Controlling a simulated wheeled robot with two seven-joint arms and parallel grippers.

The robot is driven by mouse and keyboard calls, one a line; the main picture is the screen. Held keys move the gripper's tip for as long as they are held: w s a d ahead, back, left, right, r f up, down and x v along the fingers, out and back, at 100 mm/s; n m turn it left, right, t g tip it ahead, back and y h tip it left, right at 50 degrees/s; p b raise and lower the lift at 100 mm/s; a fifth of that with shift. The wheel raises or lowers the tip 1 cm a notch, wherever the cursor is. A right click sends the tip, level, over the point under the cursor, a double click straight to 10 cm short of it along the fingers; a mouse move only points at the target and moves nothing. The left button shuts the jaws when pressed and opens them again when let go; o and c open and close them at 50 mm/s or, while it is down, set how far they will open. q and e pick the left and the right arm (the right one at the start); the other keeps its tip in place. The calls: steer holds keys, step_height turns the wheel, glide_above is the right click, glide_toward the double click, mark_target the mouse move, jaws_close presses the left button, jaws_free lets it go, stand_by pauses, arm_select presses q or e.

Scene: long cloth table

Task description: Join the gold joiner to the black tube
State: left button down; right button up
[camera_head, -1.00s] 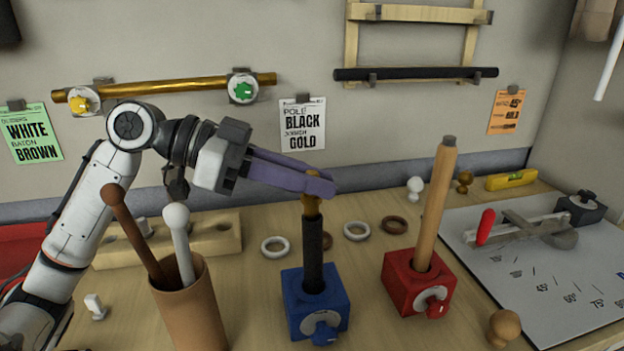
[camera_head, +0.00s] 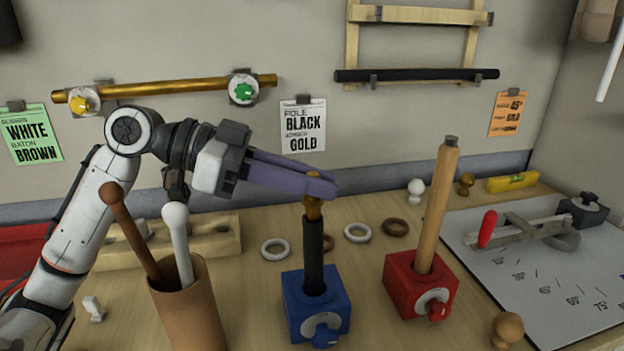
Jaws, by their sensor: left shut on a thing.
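The black tube (camera_head: 314,258) stands upright in the blue clamp block (camera_head: 317,305) on the table. The gold joiner (camera_head: 314,210) is at the top end of the tube, in line with it; I cannot tell how deep it sits. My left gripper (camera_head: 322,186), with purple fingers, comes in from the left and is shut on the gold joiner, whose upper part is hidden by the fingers. My right gripper is not in view.
A red clamp block (camera_head: 412,292) holds a wooden pole (camera_head: 437,205) to the right. A brown cup (camera_head: 188,315) with rods stands under my left arm. White and brown rings (camera_head: 357,232) lie behind the blocks. A cutting board (camera_head: 550,265) fills the right.

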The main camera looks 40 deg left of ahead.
arm_select(q)
steer(key=shift+f+b, duration=0.55)
steer(key=shift+f, duration=0.15)
steer(key=shift+d+f, duration=0.1)
steer(key=shift+f, duration=0.1)
